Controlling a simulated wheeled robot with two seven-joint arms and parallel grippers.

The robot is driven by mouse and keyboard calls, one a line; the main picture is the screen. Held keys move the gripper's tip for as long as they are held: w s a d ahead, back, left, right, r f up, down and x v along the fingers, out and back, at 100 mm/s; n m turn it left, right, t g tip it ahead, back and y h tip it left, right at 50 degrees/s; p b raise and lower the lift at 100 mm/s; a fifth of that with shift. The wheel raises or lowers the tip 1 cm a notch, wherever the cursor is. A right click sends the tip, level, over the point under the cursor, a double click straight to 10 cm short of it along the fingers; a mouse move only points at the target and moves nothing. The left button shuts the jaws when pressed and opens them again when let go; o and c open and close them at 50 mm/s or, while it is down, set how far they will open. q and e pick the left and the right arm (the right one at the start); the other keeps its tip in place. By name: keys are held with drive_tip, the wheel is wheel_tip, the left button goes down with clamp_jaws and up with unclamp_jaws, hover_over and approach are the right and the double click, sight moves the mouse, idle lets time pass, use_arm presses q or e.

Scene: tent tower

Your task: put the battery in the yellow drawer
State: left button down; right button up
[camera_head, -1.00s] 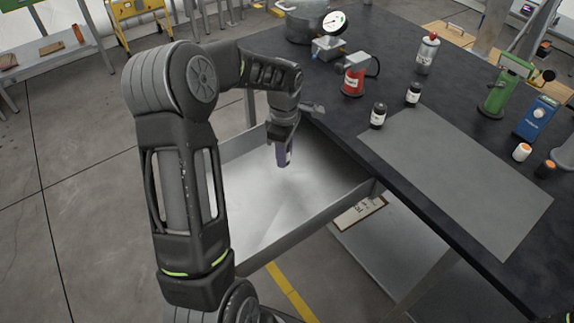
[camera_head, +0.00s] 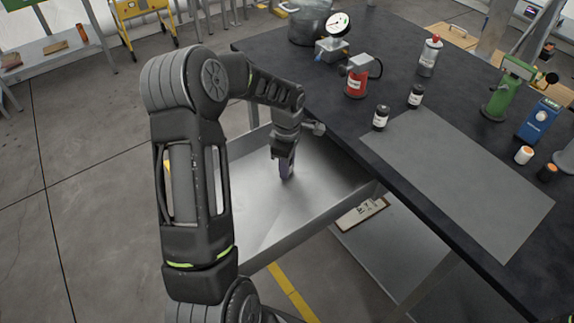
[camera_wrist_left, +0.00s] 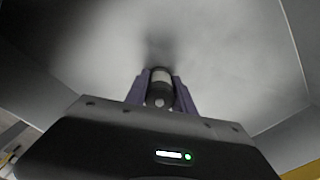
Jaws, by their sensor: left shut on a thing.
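My left gripper (camera_head: 286,169) points down inside the open drawer (camera_head: 310,235), low over its floor. In the left wrist view, its purple-grey fingers (camera_wrist_left: 159,92) are shut on a dark cylinder with a pale band (camera_wrist_left: 160,76), apparently the battery. In the head view the fingers hide most of it, and I cannot tell whether it touches the drawer floor. The drawer is pulled out from under the dark table and looks grey metal; I see no yellow on it. The drawer floor around the gripper is bare. My right gripper is not in view.
The dark table (camera_head: 330,105) edges the drawer on the right. The drawer's raised walls surround the gripper.

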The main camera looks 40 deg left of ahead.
use_arm(q)
drive_tip(key=shift+f, duration=0.2)
drive_tip(key=c, duration=1.1)
unclamp_jaws()
drive_tip(key=shift+o, duration=0.2)
drive_tip(key=shift+r, duration=0.15)
wheel_tip(320, 180, up, 12)
drive_tip(key=shift+r+b, duration=0.1)
drive_tip(key=shift+b, duration=0.25)
